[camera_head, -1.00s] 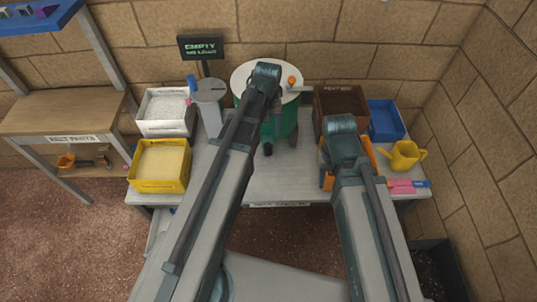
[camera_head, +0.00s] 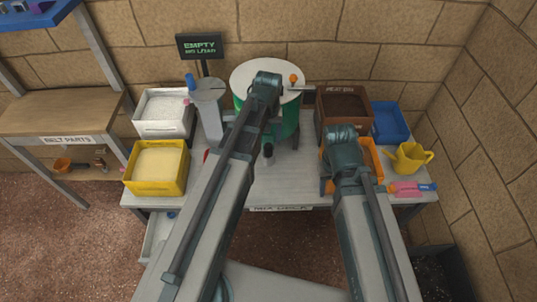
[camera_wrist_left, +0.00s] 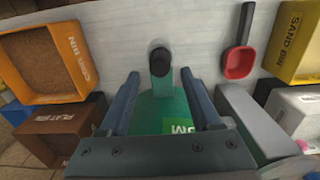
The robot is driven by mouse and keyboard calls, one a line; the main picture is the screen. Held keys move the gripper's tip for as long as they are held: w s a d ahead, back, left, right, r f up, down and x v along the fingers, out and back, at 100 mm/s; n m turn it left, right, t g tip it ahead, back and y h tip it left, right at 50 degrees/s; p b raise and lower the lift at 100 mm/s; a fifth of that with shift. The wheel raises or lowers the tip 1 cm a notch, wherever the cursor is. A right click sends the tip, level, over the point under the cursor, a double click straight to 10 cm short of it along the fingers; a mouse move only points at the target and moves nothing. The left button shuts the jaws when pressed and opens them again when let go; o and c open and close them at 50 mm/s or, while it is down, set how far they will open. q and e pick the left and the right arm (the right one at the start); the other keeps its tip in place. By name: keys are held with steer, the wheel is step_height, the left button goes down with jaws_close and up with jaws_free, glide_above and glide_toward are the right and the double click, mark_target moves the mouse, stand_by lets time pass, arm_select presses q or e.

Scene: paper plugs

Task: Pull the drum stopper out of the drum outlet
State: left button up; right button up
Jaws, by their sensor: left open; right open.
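The green drum (camera_head: 285,128) with a pale round lid stands at the back middle of the bench. Its outlet with a dark, round-ended stopper (camera_head: 268,150) points to the front, just right of my left arm. In the left wrist view the stopper (camera_wrist_left: 159,60) is a black knob beyond the green drum body (camera_wrist_left: 160,105). My left gripper (camera_wrist_left: 160,76) is open, its two blue-grey fingers pointing toward the stopper, one to each side of the line to it. The fingertips end short of the knob.
A yellow bin of sand (camera_head: 155,188), a white bin (camera_head: 150,128) and a grey post (camera_head: 211,120) stand left of the drum. A brown bin (camera_head: 343,93), an orange bin (camera_head: 372,155), a blue bin (camera_head: 387,135) and a yellow watering can (camera_head: 410,158) stand right. A red scoop (camera_wrist_left: 240,62) lies near the outlet.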

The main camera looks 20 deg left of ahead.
mark_target(268, 145)
arm_select(q)
steer(key=shift+f+b, duration=1.5)
steer(key=shift+f, duration=0.2)
jaws_close()
stand_by(0.3)
